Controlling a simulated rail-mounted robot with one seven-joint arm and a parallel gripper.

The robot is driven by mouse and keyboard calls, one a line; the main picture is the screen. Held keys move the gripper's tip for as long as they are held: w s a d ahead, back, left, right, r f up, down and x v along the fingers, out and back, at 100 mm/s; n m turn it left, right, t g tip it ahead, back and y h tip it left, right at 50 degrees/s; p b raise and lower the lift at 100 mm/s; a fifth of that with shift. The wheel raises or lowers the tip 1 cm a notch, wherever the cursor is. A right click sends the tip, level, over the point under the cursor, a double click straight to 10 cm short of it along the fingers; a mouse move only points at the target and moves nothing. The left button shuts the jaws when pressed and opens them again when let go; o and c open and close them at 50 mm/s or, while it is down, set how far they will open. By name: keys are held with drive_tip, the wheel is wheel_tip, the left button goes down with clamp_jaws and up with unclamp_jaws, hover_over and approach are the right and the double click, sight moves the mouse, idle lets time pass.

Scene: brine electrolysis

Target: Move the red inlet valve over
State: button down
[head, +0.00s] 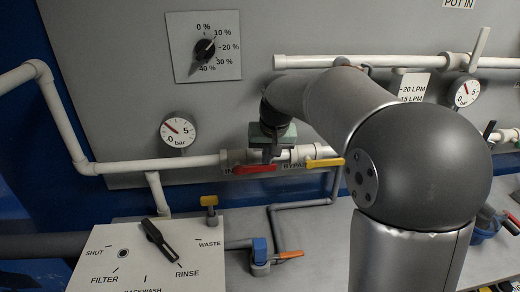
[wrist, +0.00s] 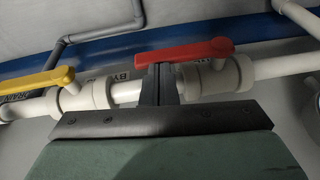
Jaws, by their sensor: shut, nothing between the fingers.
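The red inlet valve handle (head: 255,169) lies roughly along the white pipe, left of the yellow bypass handle (head: 325,162). In the wrist view the red handle (wrist: 185,52) spans the upper middle, its free end at the left and its pivot on the white valve body (wrist: 215,78). My gripper (head: 268,157) is shut and empty, pointing at the pipe. In the wrist view its closed fingers (wrist: 160,70) overlap the lower edge of the red handle near its free end. I cannot tell whether they touch it.
A yellow handle (wrist: 38,84) sits beside the red one on the same pipe. Below are a panel with a black selector (head: 158,240) and a pipe with an orange handle (head: 287,255). A pressure gauge (head: 178,130) and a percent dial (head: 204,48) are on the wall.

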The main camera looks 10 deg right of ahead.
drive_tip(key=w+d+p+v, duration=0.1)
drive_tip(key=p+v, duration=0.2)
drive_tip(key=v, duration=1.2)
drive_tip(key=s+d+f+g, duration=0.1)
drive_tip(key=s+d+f, duration=0.1)
drive_tip(key=s+f, duration=0.8)
drive_tip(key=s+d+f+g, duration=0.1)
drive_tip(key=s+d+f, duration=0.1)
drive_tip(key=s+f, duration=0.9)
drive_tip(key=s, duration=0.6)
drive_tip(key=shift+s+g+h, duration=0.2)
drive_tip(key=shift+g+h, duration=0.1)
drive_tip(key=shift+h, duration=0.1)
